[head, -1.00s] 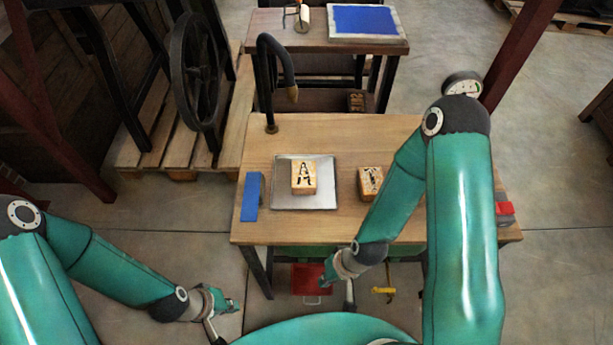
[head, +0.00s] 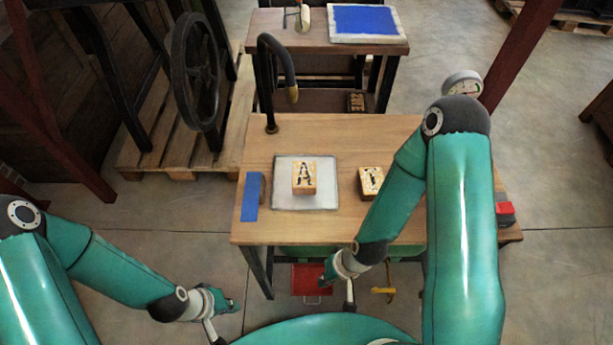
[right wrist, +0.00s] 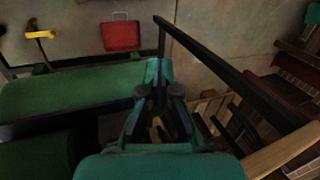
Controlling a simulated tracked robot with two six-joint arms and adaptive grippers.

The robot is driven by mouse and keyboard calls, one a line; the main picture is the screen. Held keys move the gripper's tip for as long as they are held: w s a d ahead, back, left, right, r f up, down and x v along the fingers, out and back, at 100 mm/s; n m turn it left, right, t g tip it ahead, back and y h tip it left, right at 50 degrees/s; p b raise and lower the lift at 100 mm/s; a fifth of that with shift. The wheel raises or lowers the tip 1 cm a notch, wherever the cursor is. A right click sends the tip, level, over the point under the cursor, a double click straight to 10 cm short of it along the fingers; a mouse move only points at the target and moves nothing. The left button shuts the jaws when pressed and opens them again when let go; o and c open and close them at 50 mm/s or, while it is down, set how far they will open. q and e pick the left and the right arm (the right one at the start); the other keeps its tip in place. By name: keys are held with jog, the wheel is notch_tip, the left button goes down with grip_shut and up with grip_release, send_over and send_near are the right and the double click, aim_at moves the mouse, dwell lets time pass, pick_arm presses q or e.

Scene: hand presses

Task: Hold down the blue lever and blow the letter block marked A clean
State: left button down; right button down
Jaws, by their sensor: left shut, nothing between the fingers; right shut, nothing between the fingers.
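The letter block marked A (head: 304,178) lies on a pale square plate (head: 283,204) on the wooden table, letter face up, with dark marks around the letter. The blue lever (head: 251,198) stands left of the plate, raised at a slant. A black bent pipe (head: 276,58) rises behind the plate, its hanging end behind the block. My left gripper (head: 232,305) is shut and empty, low in front of the table's left side. My right gripper (head: 325,279) is shut and empty below the table's front edge; it also shows in the right wrist view (right wrist: 158,66). Neither touches anything.
A second letter block (head: 371,180) sits right of the plate, beside my right arm. A red toolbox (head: 308,280) and a yellow-handled tool (head: 384,292) are below. A back table (head: 270,28) holds a blue-topped panel (head: 364,20).

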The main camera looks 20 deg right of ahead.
notch_tip(320, 180, up, 7)
jog(key=p, duration=0.4)
jog(key=shift+a+p, duration=0.3)
jog(key=shift+p, duration=0.1)
jog(key=shift+d+f, duration=0.15)
jog(key=shift+f, duration=0.4)
jog(key=shift+d+f, duration=0.15)
jog(key=shift+f, duration=0.4)
jog(key=shift+w, duration=0.1)
